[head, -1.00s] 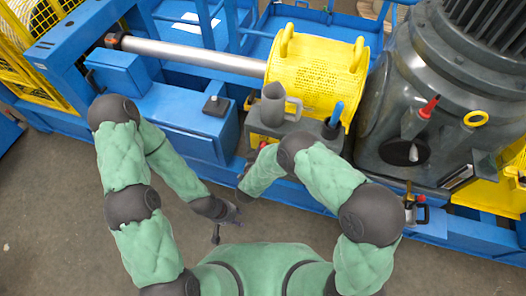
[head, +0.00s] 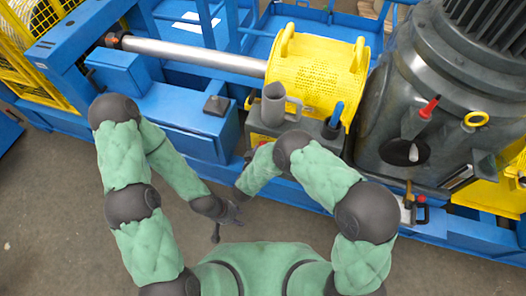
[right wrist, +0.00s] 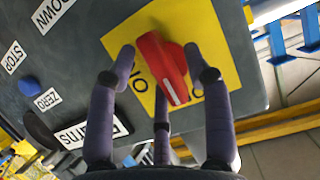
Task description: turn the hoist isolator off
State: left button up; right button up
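The isolator is a red rotary handle (right wrist: 163,68) on a yellow plate (right wrist: 213,40), set in a dark grey panel. The handle's white stripe points toward the lower part of the right wrist view. My right gripper (right wrist: 160,55) is open, with fingers on either side of the handle. A gap shows on the left; contact on the right is unclear. In the head view the isolator is hidden by my right arm. My left gripper (head: 228,212) hangs low, away from the machine, its fingers too small to judge.
The panel carries labels such as STOP, ZERO and DOWN, and a blue button (right wrist: 29,85). A grey jug (head: 274,103) and a blue-handled tool (head: 334,118) stand by the yellow guard (head: 318,75). A large grey motor (head: 455,75) is at the right. Floor is clear at the left.

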jog(key=v, duration=0.7)
jog(key=shift+s, duration=0.25)
dwell(0.6)
